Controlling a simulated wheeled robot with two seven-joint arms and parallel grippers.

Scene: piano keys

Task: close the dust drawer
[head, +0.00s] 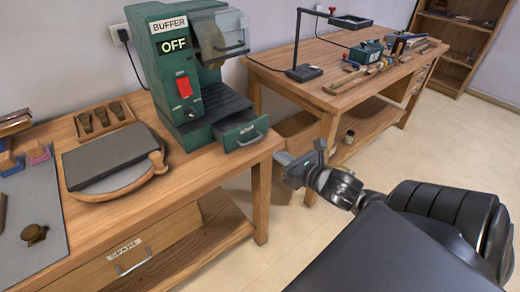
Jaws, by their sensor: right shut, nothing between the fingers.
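The green buffer machine (167,75) stands on the near wooden bench, with "BUFFER" and "OFF" on its front. Its dust drawer (243,133) sticks out at the base toward the right, partly open, with a metal handle across its front. My right gripper (281,156) is just right of and slightly below the drawer front, close to the bench's right edge. It is shut and empty. My left gripper is not in view.
A grey slab on a round wooden board (112,155) and a small wooden tray (104,120) lie left of the machine. A second bench (275,75) with a lamp and tools stands behind right. Open floor (450,145) lies at right.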

